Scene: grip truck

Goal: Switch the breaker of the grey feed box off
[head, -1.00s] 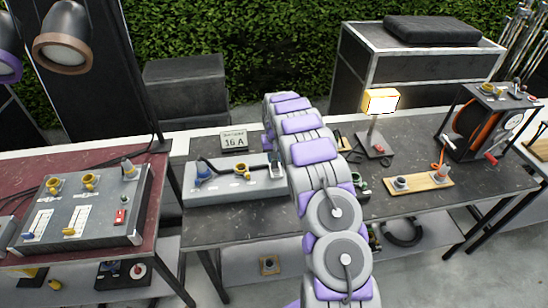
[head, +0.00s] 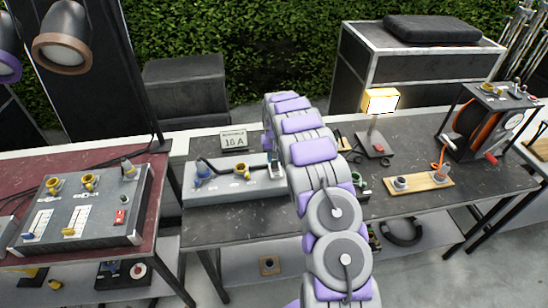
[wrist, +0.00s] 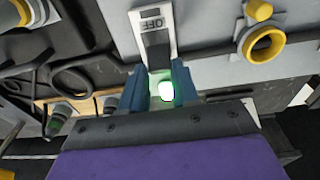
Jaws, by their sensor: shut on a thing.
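The grey feed box (head: 225,188) lies on the middle table in the head view, with a blue connector at its left and a yellow ring socket on top. Its breaker has a white plate (head: 278,171) at the right end, partly hidden by my arm. In the wrist view the breaker plate (wrist: 168,18) shows a dark slot and the word OFF, upside down. My gripper (wrist: 160,84) has its blue fingers shut at the breaker's end, either side of a glowing green-white part. The gripped lever itself is mostly hidden between the fingers.
A 16 A sign (head: 234,140) stands behind the feed box. A larger grey panel (head: 90,215) is on the red-topped table at left. A lit lamp (head: 380,101), a wooden board with sockets (head: 418,182) and a cable reel (head: 478,125) are to the right.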

